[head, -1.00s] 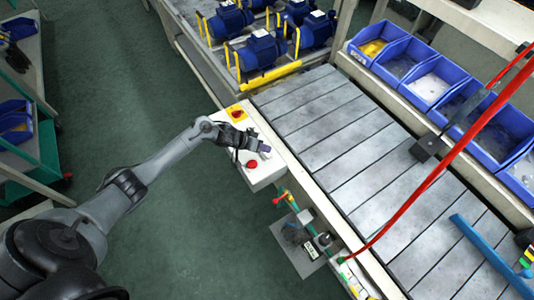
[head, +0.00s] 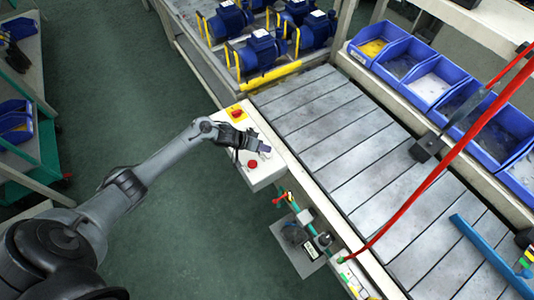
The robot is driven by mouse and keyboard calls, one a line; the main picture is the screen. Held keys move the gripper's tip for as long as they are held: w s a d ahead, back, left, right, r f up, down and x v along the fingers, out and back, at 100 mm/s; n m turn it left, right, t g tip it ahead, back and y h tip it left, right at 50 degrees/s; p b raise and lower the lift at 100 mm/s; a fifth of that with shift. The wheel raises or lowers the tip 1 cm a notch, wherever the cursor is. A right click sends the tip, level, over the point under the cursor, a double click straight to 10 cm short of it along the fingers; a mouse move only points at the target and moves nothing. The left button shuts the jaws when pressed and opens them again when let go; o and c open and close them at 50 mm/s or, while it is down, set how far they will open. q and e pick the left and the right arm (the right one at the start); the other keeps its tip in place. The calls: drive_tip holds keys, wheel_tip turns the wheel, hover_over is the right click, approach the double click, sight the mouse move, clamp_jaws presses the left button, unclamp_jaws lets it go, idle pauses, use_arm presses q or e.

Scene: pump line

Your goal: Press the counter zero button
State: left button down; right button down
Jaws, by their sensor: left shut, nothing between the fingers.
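A pale control box (head: 264,178) is fixed to the near side of the conveyor. It carries a red button on a yellow plate (head: 237,113) at its far end and a red button (head: 252,164) nearer its front. My left gripper (head: 264,150) is over the middle of the box, its fingers shut and empty, pointing right. The gripper and wrist cover part of the box top, and I cannot pick out the counter zero button. I cannot tell whether the fingertips touch the box. My right gripper is not in view.
The grey slatted conveyor (head: 345,145) runs beside the box. Blue pumps (head: 262,50) stand at the back, and blue bins (head: 430,85) line the far side. A red hose (head: 450,155) hangs over the conveyor. A valve and gauge assembly (head: 300,232) sits below the box.

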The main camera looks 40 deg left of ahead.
sight(264, 154)
use_arm(q)
drive_tip(key=shift+f, duration=0.4)
drive_tip(key=shift+f, duration=0.25)
idle(0.8)
drive_tip(key=shift+f, duration=0.25)
idle(0.5)
drive_tip(key=shift+r, duration=0.1)
drive_tip(key=shift+r+p, duration=0.75)
drive_tip(key=shift+p, duration=0.2)
wheel_tip(264, 154, up, 5)
drive_tip(key=p, duration=0.5)
drive_tip(key=shift+p, duration=0.3)
